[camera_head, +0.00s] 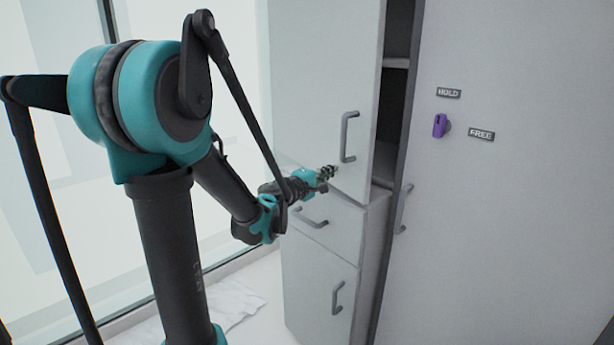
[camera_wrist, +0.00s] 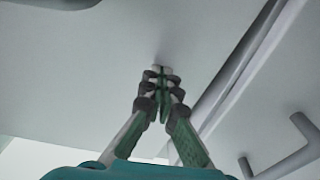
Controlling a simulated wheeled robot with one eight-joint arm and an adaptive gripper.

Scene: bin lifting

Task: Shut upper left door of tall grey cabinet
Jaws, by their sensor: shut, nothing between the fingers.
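The tall grey cabinet (camera_head: 378,225) stands right of centre in the head view. Its upper left door (camera_head: 315,80) stands ajar, with dark shelf space (camera_head: 392,100) showing past its right edge. A grey bar handle (camera_head: 349,137) is on the door near that edge. My gripper (camera_head: 332,171) is shut and empty, at the lower part of the door, below and left of the handle. In the wrist view my gripper (camera_wrist: 161,74) has its fingertips together close to a pale panel (camera_wrist: 110,60). I cannot tell whether they touch it.
Below the door are a drawer with a handle (camera_head: 310,217) and a lower door with a handle (camera_head: 337,297). At right, a large grey panel (camera_head: 500,220) carries a purple knob (camera_head: 440,125) between HOLD and FREE labels. A glass wall is at left, and a crumpled cloth (camera_head: 225,300) lies on the floor.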

